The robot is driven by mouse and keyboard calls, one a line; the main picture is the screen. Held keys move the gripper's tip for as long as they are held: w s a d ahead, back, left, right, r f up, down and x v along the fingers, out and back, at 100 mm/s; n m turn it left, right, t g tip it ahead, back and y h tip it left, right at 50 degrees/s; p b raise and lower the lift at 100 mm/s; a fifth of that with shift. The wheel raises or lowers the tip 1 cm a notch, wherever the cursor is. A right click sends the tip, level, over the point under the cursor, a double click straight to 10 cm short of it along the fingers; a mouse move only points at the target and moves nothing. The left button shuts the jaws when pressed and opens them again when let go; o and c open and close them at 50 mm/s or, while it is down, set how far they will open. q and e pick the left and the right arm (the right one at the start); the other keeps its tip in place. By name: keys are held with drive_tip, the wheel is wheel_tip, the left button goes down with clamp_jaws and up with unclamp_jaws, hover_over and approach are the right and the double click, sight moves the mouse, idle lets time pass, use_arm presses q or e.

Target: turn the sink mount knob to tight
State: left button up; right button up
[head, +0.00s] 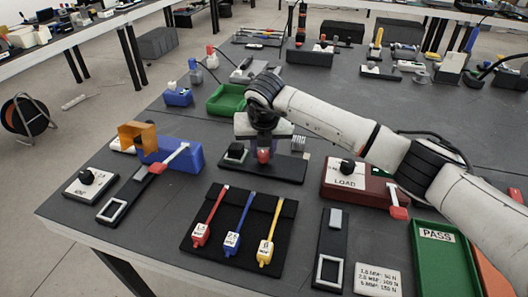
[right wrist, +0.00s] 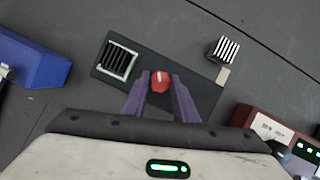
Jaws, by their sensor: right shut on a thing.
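The red sink mount knob (head: 263,156) sits on a black plate (head: 287,170) in the middle of the table. In the right wrist view the knob (right wrist: 159,79) shows a pale line on top, pointing roughly up the picture. A finned black heat sink in a light frame (right wrist: 118,60) is on the same plate, left of the knob. My right gripper (right wrist: 160,88) reaches down from above, its purple fingers on either side of the knob and shut on it. In the head view its wrist hides part of the plate. My left gripper is out of view.
A blue block with a red-tipped lever (head: 172,158) stands left, a red LOAD box (head: 345,180) right. In front lies a black holder (head: 242,222) with red, blue and yellow tools. A striped block (right wrist: 223,48) stands behind the plate. A green tray (head: 228,99) is behind left.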

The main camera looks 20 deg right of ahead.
drive_tip(key=shift+a+m+h+b, duration=0.1)
drive_tip(key=shift+m+h+b, duration=0.3)
drive_tip(key=shift+m, duration=0.5)
drive_tip(key=shift+w+m+g+h+b, duration=0.1)
drive_tip(key=shift+m+g+h+b, duration=0.4)
drive_tip(key=shift+m, duration=0.7)
drive_tip(key=shift+m+b, duration=0.35)
drive_tip(key=shift+m, duration=0.45)
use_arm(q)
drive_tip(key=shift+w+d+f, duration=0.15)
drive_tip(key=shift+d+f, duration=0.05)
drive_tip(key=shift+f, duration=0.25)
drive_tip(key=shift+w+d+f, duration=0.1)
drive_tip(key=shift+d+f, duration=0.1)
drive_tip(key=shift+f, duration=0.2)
use_arm(e)
drive_tip(key=shift+m, duration=0.4)
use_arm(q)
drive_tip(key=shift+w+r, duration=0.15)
use_arm(e)
drive_tip(key=shift+h, duration=0.3)
drive_tip(key=o, duration=1)
drive_tip(key=shift+o, duration=0.2)
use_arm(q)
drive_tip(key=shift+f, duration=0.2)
